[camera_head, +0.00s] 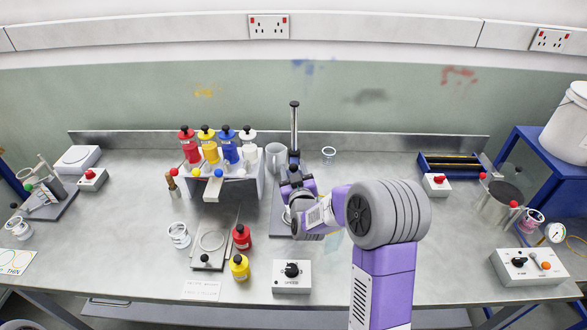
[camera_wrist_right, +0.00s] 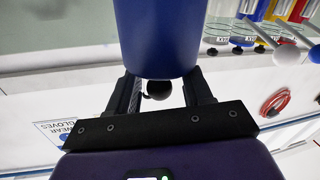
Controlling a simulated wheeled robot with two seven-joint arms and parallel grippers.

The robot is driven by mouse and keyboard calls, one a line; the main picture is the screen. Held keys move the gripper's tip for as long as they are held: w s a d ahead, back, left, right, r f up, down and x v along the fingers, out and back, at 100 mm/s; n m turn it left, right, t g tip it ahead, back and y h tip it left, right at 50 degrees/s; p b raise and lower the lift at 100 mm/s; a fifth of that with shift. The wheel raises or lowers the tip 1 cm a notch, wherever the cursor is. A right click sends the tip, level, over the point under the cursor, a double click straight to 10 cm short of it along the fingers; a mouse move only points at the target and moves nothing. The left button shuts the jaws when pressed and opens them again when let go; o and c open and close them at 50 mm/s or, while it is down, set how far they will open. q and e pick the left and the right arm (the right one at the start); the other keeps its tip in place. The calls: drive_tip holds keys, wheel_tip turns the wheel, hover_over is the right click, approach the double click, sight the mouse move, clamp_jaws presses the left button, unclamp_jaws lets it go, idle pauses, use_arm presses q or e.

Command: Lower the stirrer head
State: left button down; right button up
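A gap shows between the knob and the right-hand finger. In the head view my right arm covers much of the stirrer and the fingertips. My left gripper is out of view.
A rack with coloured bottles (camera_head: 229,152) stands left of the stirrer, near a grey jug (camera_head: 275,158). Red (camera_head: 242,237) and yellow (camera_head: 240,268) bottles and a control box with a black knob (camera_head: 292,277) stand in front.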

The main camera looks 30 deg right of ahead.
drive_tip(key=shift+r, duration=0.15)
drive_tip(key=shift+s, duration=0.1)
drive_tip(key=shift+s+a, duration=0.15)
drive_tip(key=shift+s, duration=0.15)
drive_tip(key=v, duration=0.6)
drive_tip(key=shift+s, duration=0.35)
drive_tip(key=shift+a, duration=0.15)
